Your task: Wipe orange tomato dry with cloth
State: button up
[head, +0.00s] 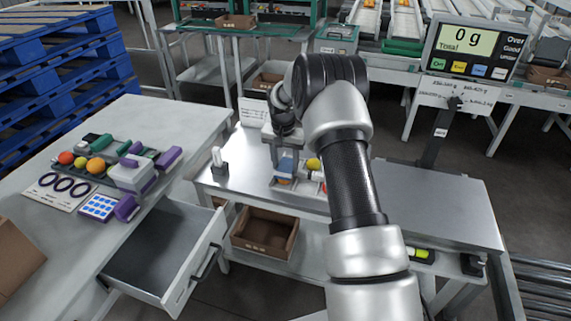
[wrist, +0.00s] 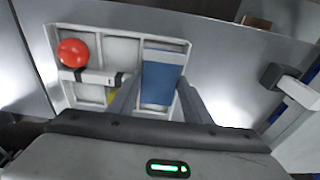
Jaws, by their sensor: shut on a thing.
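The orange tomato (head: 96,165) sits on the left table among other tomatoes and tools, well away from my gripper. My gripper (head: 285,147) is over the middle bench, pointing down at a pale compartment tray (head: 311,195). A folded blue cloth (head: 285,165) is below it. In the wrist view the blue cloth (wrist: 159,84) lies between the two fingers of my gripper (wrist: 158,88), in the tray's right compartment (wrist: 184,50). The fingers are shut on it. Their tips are partly hidden by the tray and cloth.
A red round item (wrist: 73,52) lies in the tray's left part. A red tomato (head: 66,158) and a yellow one (head: 80,163) sit near the orange one. An open drawer (head: 165,255) juts between table and bench. A scale display (head: 475,50) stands right; the bench's right side is clear.

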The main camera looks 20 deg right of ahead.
jog(key=shift+s+a, duration=0.1)
jog(key=shift+a, duration=0.05)
jog(key=shift+s+a+f, duration=0.1)
jog(key=shift+s+a, duration=0.25)
jog(key=shift+s, duration=0.2)
jog(key=shift+s+a, duration=0.3)
jog(key=shift+s, duration=0.2)
jog(key=shift+w+d, duration=0.1)
jog(key=shift+d, duration=0.05)
jog(key=shift+w+d, duration=0.5)
jog(key=shift+w, duration=0.3)
jog(key=shift+w+d, duration=0.1)
jog(key=shift+w, duration=0.15)
jog(key=shift+s+a, duration=0.35)
jog(key=shift+s, duration=0.25)
jog(key=shift+s+a, duration=0.35)
jog(key=shift+s, duration=0.2)
